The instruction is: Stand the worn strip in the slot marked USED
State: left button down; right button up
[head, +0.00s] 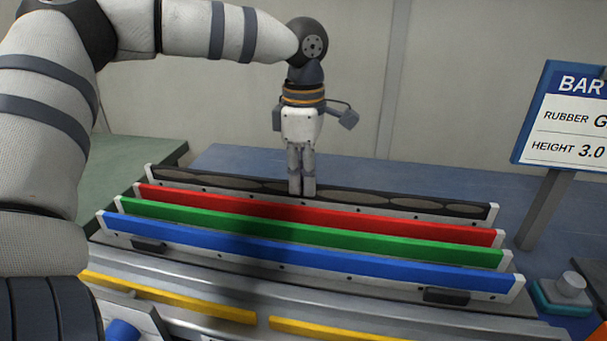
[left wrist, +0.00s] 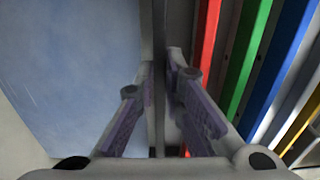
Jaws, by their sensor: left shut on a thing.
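The worn strip (head: 400,203) is a long dark strip with brownish worn patches, in the back row of the chassis. In the left wrist view the strip (left wrist: 159,35) shows edge-on as a thin dark line between the fingers. My left gripper (head: 302,190) comes down on it from above, near its middle, and is shut on it; the left gripper also shows in the left wrist view (left wrist: 160,75). The strip appears to sit in its white-ended holder; I cannot tell whether it is lifted. No slot marked USED can be made out. My right gripper is not in view.
In front of it stand a red strip (head: 340,219), a green strip (head: 340,234) and a blue strip (head: 340,258), close together. Yellow strips (head: 165,296) lie lower at the front. A sign (head: 570,120) stands at right. The blue surface (head: 440,178) behind is clear.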

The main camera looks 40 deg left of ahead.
pick_arm(q)
jog(key=shift+f, duration=0.9)
jog(key=c, duration=1.6)
grip_release()
jog(key=shift+f, duration=0.1)
notch_tip(320, 180, up, 12)
jog(key=shift+s, duration=0.1)
